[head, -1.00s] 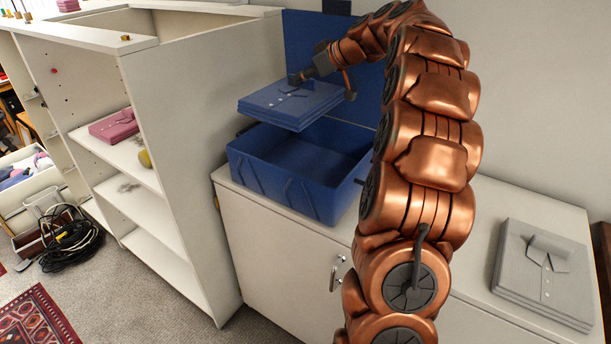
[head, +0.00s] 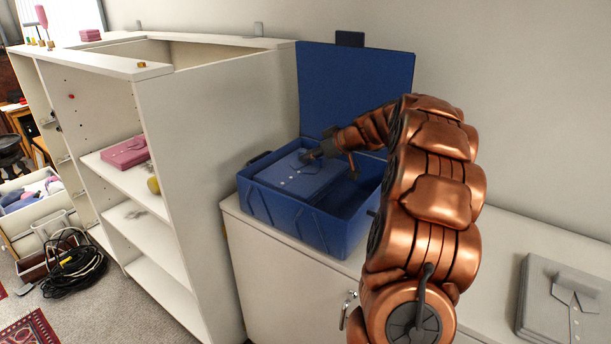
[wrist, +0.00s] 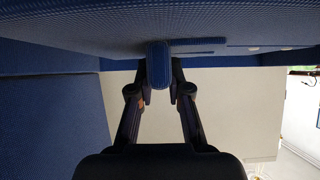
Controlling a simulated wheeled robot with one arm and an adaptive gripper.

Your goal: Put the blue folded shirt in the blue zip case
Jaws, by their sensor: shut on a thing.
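The blue folded shirt (head: 293,180) is within the walls of the open blue zip case (head: 300,229) in the head view, roughly level and about at rim height. I cannot tell whether it rests on the case's bottom. The case's lid (head: 357,92) stands up against the wall behind. My gripper (head: 313,156) is shut on the shirt at its back right side. In the wrist view, my gripper (wrist: 160,88) closes on a blue edge, with the blue shirt (wrist: 90,30) filling the top of the picture.
A white shelf unit (head: 205,125) stands close to the case's left, with a pink folded shirt (head: 125,152) on a shelf. A grey folded shirt (head: 565,300) lies on the white cabinet top at the right. Black cables (head: 75,272) lie on the floor.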

